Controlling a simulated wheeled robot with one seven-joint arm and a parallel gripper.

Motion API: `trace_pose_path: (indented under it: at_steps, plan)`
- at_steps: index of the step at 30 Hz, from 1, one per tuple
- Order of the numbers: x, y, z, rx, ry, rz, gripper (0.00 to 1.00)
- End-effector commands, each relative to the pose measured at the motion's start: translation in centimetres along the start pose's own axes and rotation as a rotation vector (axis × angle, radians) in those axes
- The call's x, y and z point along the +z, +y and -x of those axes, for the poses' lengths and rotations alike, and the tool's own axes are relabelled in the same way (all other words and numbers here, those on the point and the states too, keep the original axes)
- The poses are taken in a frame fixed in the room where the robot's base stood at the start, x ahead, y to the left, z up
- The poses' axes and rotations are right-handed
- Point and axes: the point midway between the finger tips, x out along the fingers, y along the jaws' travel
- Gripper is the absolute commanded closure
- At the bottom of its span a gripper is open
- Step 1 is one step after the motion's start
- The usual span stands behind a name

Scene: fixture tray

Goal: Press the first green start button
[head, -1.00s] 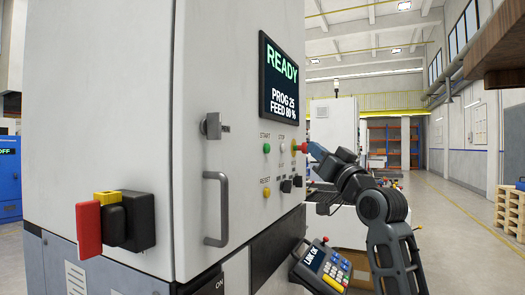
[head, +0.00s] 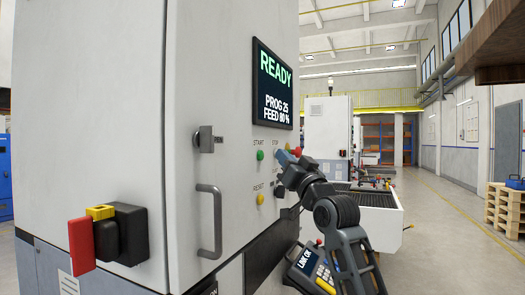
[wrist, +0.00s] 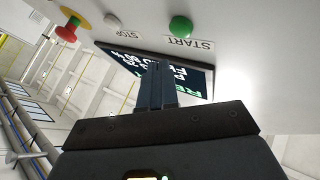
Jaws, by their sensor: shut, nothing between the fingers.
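The green START button (head: 260,155) is a small round dome on the light machine panel, under a START label. It shows in the wrist view as a larger green dome (wrist: 181,27) beside its label, standing out from the panel. My gripper (head: 283,155) is to the right of the green button in the head view, in front of the STOP button's spot. In the wrist view my gripper's fingers (wrist: 157,72) are together and empty, apart from the green button. The pale STOP button (wrist: 112,22) shows in the wrist view but is hidden by my gripper in the head view.
A red emergency knob on a yellow base (wrist: 68,28) lies beyond STOP; it also shows in the head view (head: 295,151). A yellow RESET button (head: 260,199) is below START. A door handle (head: 209,222) and a red switch (head: 82,245) project from the cabinet.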

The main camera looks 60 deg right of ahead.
Motion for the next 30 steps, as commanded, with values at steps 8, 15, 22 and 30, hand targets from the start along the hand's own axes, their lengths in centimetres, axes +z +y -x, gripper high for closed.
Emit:
trace_pose_path:
  at_steps: [8,15,22,30]
  plan:
    - [1.0,-1.1,-1.4,-0.002,0.000,-0.002,1.00]
    - [1.1,-1.1,-1.4,0.000,0.001,-0.001,1.00]
    - [1.1,-1.1,-1.4,-0.001,0.001,-0.001,1.00]
    - [1.1,-1.1,-1.4,-0.001,0.001,-0.001,1.00]
